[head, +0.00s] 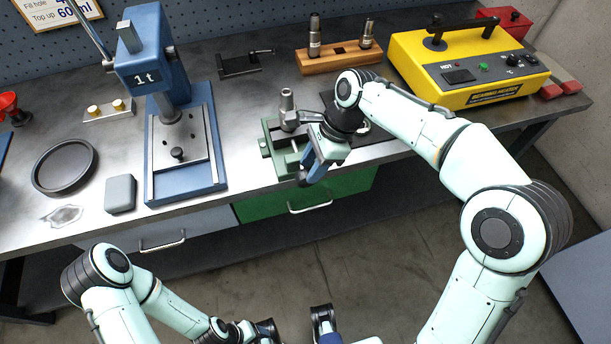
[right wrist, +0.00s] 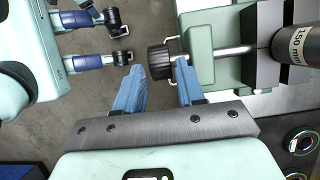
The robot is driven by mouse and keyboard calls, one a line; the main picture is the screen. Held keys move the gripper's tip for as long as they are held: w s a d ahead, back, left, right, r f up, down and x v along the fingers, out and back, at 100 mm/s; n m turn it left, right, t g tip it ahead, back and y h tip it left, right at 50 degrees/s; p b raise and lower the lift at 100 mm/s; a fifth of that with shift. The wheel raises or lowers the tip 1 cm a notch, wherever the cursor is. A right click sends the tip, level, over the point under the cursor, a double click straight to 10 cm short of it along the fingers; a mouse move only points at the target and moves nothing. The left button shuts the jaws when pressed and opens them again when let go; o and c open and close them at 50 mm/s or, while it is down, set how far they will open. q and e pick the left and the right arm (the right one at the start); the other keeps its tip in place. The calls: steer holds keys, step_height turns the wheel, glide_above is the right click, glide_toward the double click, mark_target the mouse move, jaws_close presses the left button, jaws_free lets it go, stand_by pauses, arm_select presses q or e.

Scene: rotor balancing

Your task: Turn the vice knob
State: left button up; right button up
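The green vice (head: 278,148) stands at the bench's front edge, with a grey cylinder (head: 288,108) upright at its jaws. In the right wrist view the vice body (right wrist: 204,45) has a steel screw (right wrist: 235,51) and a black ribbed knob (right wrist: 160,61). My right gripper (head: 307,172) is in front of the vice. In the wrist view its blue fingers (right wrist: 158,72) stand apart, one on each side of the knob; I cannot tell whether they touch it. My left gripper (head: 294,322) is low in front of the bench, fingers apart and empty; it also shows in the wrist view (right wrist: 121,38).
A blue press (head: 150,100) stands left of the vice. A wooden block (head: 340,60) with holders and a yellow heater (head: 465,65) are behind and to the right. A green drawer (head: 345,195) lies below the vice. The floor in front is clear.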

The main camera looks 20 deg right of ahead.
mark_target(306, 175)
steer(key=shift+b+x, duration=0.3)
steer(key=shift+x, duration=1.75)
steer(key=c, duration=0.7)
steer(key=shift+d+y, duration=0.1)
steer(key=shift+y, duration=0.2)
steer(key=y, duration=0.4)
steer(key=shift+d+f+y+p, duration=0.1)
steer(key=shift+d+y+p, duration=0.15)
steer(key=shift+y+p, duration=0.05)
steer(key=y, duration=0.5)
steer(key=shift+d+f, duration=0.1)
steer(key=shift+f, duration=0.2)
